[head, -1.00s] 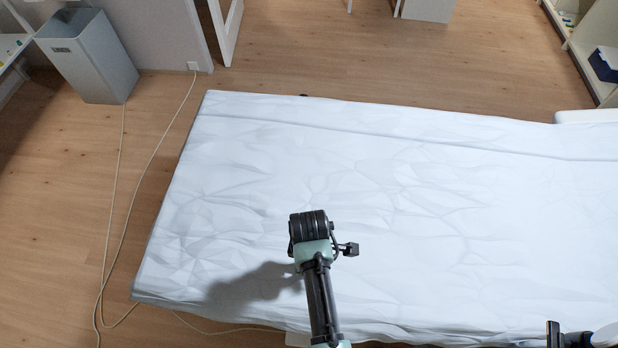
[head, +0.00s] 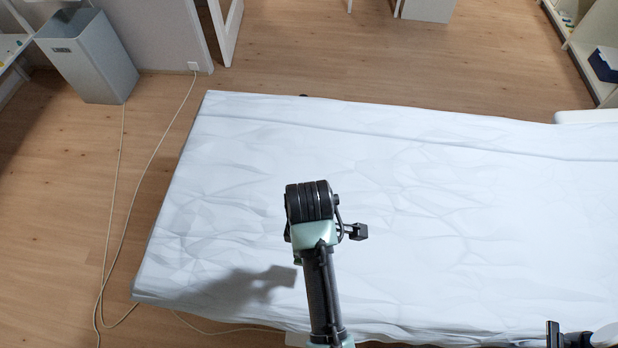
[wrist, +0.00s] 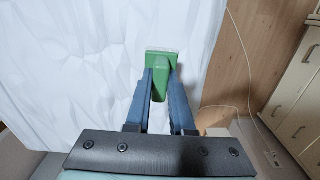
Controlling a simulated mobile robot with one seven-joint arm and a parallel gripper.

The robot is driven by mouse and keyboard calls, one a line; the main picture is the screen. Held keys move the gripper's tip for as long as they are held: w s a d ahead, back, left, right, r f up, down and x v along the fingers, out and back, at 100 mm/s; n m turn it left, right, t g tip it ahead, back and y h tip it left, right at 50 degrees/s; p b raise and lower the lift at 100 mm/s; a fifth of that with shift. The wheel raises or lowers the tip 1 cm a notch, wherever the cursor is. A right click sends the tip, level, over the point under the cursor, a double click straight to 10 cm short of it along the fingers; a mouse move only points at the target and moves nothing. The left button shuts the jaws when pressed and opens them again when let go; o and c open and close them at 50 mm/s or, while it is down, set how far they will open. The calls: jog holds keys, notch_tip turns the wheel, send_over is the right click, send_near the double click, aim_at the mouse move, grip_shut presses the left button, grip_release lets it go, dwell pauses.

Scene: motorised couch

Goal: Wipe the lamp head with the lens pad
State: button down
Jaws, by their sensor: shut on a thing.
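My gripper (wrist: 160,79) shows in the wrist view, its two blue fingers closed on the green handle of the lens pad (wrist: 161,62). The pad has a wider green head with a thin pale edge at its far end. It points away from my wrist, above or in front of the white couch cover; whether it touches the cover cannot be told. In the head view my arm reaches over the couch, and the pad and fingers are hidden. I cannot make out the lamp head for certain in either view.
The couch (head: 430,200) under its creased white cover fills the middle. A black and white object (head: 572,336) is cut off at the lower right. A grey bin (head: 88,58) and cables (head: 118,190) are on the left. Drawers (wrist: 296,92) stand at right in the wrist view.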

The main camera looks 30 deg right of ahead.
jog(key=c, duration=1.3)
grip_release()
jog(key=shift+c, duration=0.2)
grip_shut()
